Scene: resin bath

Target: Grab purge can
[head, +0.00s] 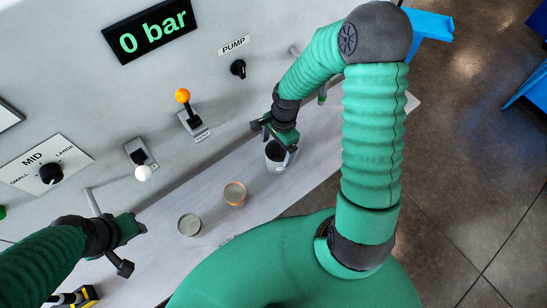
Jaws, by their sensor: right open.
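A small can with a pale rim and dark inside (275,157), which looks like the purge can, stands on the light grey ledge under my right gripper. My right gripper (284,143) is open, with its fingers at the can's rim. It partly hides the can, and I cannot tell if the fingers touch it. My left gripper (130,246) is at the left above the ledge, with its fingers apart and nothing seen between them.
Two cups stand on the ledge (305,140) between my grippers: one orange-rimmed (235,193), one greyish (189,225). The panel behind has an orange-knobbed lever (183,96), a white-knobbed lever (142,172), a pump knob (238,68), a size dial (51,174) and a display reading 0 bar (150,30).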

